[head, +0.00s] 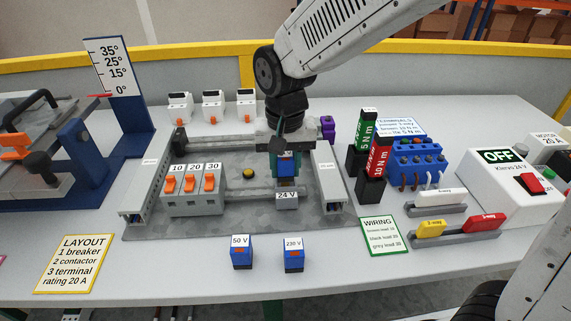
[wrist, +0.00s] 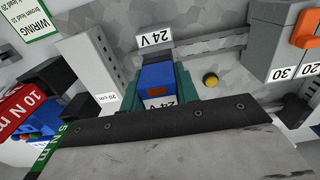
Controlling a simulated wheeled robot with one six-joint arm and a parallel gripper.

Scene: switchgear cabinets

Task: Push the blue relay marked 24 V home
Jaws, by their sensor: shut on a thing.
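The blue relay (head: 287,168) is between the two teal fingers of my gripper (head: 286,160), upright in the head view. The wrist view shows the relay's blue body (wrist: 157,76) and its white 24 V label, with a finger of my gripper (wrist: 157,85) against each side. My gripper is shut on it. The grey base marked 24 V (head: 287,202) is on the panel directly below the relay; its label also shows in the wrist view (wrist: 154,38). The fingers and relay hide the joint, so I cannot tell how deep the relay sits.
Blue relays marked 50 V (head: 241,252) and 230 V (head: 293,255) stand on the table in front. Breakers marked 10, 20 and 30 (head: 192,192) are to the left. A grey duct (head: 328,178) stands close to the right. A yellow button (head: 248,173) is on the panel.

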